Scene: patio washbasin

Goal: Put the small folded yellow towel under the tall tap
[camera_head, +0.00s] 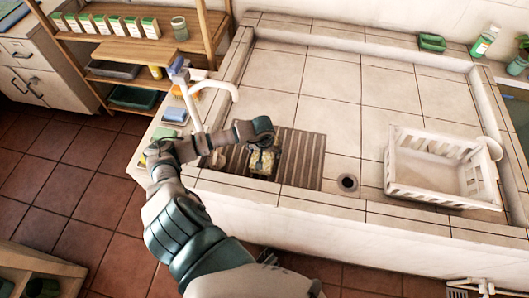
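A small yellowish folded cloth (262,164), which looks like the yellow towel, shows at the dark slatted panel in the basin top. My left gripper (263,158) points down at it, with its dark fingers over or around the cloth. I cannot tell whether they are shut on it, or whether the cloth is lifted or lies on the slats. The tall white tap (195,108) stands left of the gripper, its hooked spout bending right. The area below the spout is partly hidden by my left arm. My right gripper is not in view.
A white slatted basket (437,171) stands at the right, near a round drain (347,183). A blue sponge-like item (175,115) lies on the left ledge beside the tap. Wooden shelves (135,50) stand behind it. The tiled middle is clear.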

